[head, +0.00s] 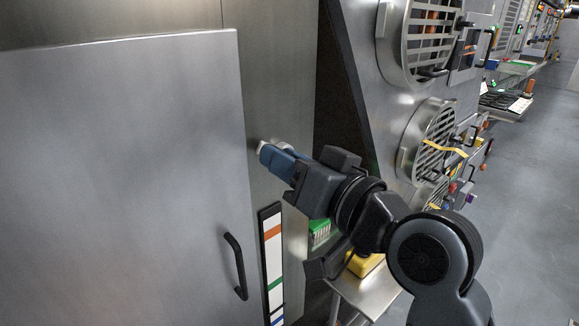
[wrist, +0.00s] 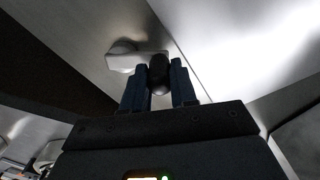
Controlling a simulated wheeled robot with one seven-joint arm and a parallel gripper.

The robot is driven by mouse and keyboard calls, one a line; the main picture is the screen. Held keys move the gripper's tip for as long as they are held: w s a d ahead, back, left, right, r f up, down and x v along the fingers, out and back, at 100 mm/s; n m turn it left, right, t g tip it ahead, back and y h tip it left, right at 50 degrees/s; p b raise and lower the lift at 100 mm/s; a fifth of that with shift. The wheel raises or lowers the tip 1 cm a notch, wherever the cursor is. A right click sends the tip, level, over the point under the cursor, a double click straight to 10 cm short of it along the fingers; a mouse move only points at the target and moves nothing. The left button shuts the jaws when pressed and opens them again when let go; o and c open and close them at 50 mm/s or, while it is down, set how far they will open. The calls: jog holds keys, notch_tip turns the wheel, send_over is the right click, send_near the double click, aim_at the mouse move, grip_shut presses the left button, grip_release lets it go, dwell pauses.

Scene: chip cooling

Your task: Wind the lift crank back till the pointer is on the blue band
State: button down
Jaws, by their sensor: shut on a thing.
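The lift crank is a pale metal arm with a rounded hub (wrist: 122,50) on the steel wall. Its black handle (wrist: 159,74) stands between the blue fingers of my gripper (wrist: 159,84), which is shut on it. In the head view my gripper (head: 268,152) is against the wall, and only a bit of the crank (head: 285,146) shows behind it. Below, a white scale strip (head: 273,262) in a black frame carries an orange band, a green band and, near the bottom edge, a blue band (head: 278,321). A thin dark line crosses it just above the blue; I cannot tell whether this is the pointer.
A large steel door (head: 120,180) with a black handle (head: 236,265) is to the left. Round slatted vents (head: 428,140) are on the panel to the right. A green brush-like thing (head: 319,233) and a yellow thing (head: 364,264) are below my arm. Open floor lies far right.

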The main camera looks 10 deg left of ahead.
jog(key=shift+a+f+n, duration=0.1)
jog(key=shift+f+n, duration=0.1)
jog(key=shift+n, duration=0.2)
jog(key=c, duration=0.9)
grip_release()
jog(key=shift+s, duration=0.1)
jog(key=shift+b+v, duration=0.4)
jog(key=shift+v, duration=3.5)
